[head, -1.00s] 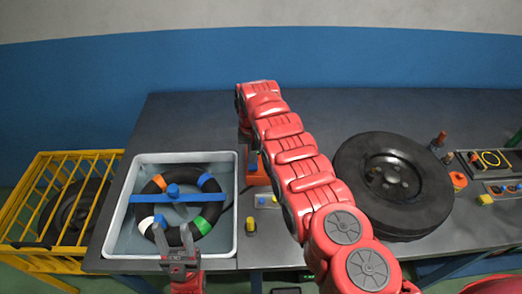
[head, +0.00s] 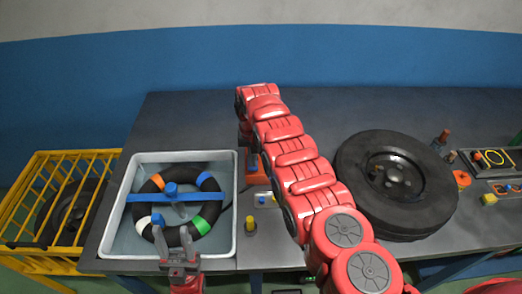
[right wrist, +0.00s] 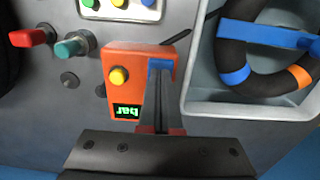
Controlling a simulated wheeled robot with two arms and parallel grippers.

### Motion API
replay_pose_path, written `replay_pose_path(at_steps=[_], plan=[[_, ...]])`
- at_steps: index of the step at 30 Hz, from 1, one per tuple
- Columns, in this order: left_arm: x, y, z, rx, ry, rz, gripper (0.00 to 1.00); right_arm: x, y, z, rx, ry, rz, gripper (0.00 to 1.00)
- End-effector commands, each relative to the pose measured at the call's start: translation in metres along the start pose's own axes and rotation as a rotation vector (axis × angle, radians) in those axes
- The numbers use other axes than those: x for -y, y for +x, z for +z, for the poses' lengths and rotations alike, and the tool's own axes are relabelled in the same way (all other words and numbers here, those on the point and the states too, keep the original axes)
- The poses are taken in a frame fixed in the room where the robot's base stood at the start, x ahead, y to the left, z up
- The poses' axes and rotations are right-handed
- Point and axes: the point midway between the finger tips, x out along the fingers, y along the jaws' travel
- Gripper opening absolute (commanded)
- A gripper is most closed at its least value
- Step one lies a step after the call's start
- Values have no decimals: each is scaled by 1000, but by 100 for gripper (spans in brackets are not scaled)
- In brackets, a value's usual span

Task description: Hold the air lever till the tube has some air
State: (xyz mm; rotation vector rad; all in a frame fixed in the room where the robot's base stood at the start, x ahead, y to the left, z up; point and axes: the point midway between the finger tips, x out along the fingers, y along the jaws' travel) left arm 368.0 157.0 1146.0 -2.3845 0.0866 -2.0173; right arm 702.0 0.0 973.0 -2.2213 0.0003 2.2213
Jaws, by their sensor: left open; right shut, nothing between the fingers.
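The tube (head: 206,225) is a black ring with coloured bands. It lies in a pale tray (head: 112,228) under a blue crossbar (head: 150,198). The orange air unit (right wrist: 125,68) has a yellow button, a green "bar" display shown upside down and a blue air lever (right wrist: 162,64). The unit (head: 257,178) is partly hidden behind my right arm in the head view. My right gripper (right wrist: 158,80) is shut and empty, its fingertips at the blue lever; whether they press it is unclear. My left gripper (head: 176,240) is open and empty at the tray's front edge.
A large black wheel (head: 428,205) lies on the table to the right of my right arm. A yellow cage (head: 22,230) stands left of the table. Red (right wrist: 32,37) and teal (right wrist: 72,47) fittings sit beside the air unit. The back of the table is clear.

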Motion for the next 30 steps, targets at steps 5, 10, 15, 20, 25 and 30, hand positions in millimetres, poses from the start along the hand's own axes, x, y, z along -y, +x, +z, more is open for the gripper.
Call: replay_pose_path(at_steps=[5,10,15,20,25,30], plan=[[0,-7,1,0,0,0,50,0,7,0,0,0,0,0],[-1,-12,2,0,0,0,50,0,12,0,0,0,0,0],[-1,-13,2,0,0,0,50,0,14,0,0,0,0,0],[-1,-13,2,0,0,0,50,0,14,0,0,0,0,0],[-1,-13,2,0,0,0,50,0,14,0,0,0,0,0],[-1,-13,2,0,0,0,50,0,14,0,0,0,0,0]])
